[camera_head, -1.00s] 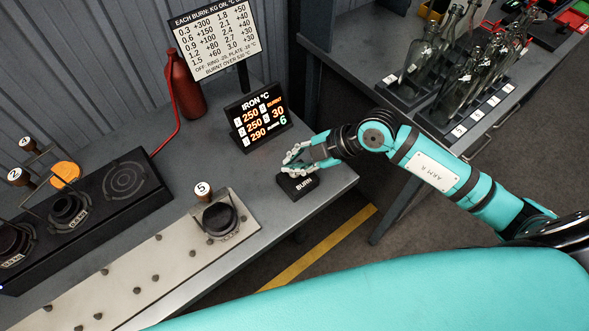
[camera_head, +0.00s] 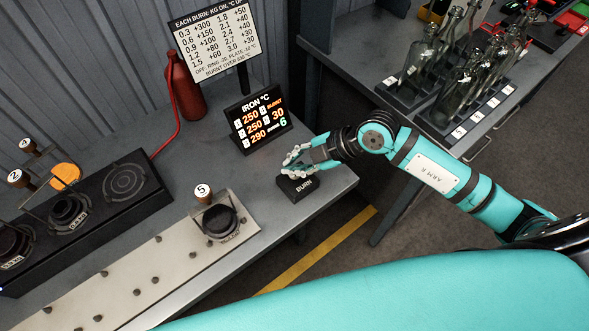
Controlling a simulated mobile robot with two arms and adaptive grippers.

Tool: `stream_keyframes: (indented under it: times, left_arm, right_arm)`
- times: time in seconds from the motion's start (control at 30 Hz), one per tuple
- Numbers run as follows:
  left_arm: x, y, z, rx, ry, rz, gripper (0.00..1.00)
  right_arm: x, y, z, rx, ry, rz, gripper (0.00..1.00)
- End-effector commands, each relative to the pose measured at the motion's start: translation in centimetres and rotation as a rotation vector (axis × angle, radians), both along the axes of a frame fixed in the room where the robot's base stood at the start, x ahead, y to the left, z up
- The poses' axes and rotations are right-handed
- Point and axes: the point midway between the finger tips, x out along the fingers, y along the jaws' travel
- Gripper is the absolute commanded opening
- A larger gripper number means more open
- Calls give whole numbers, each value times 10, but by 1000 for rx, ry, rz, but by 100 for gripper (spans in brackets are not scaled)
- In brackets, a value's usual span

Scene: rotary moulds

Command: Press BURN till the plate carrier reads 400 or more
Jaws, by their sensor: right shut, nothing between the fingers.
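The dark BURN button block (camera_head: 303,187) sits near the right front edge of the bench. My right gripper (camera_head: 288,168) is shut and empty, with its fingertips just over the back of the block. I cannot tell if they touch it. An iron tagged 5 (camera_head: 220,218) sits on the pale plate; irons tagged 2 (camera_head: 69,209) and 4 stand at the left. My left gripper is out of view.
A white chart (camera_head: 218,42) of burn values stands at the back, beside a red bottle (camera_head: 184,84) with a red hose. A black burner unit (camera_head: 125,184) runs along the left. A second bench at the right holds glass bottles (camera_head: 462,88) in a numbered rack.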

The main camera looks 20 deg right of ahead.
Motion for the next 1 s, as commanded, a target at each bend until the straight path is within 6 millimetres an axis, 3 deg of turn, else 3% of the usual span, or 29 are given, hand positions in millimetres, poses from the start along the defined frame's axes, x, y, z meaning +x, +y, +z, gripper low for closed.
stream_keyframes:
  times: [1.0]
  left_arm:
    - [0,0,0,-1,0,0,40]
  right_arm:
    - [0,0,-11,0,0,0,0]
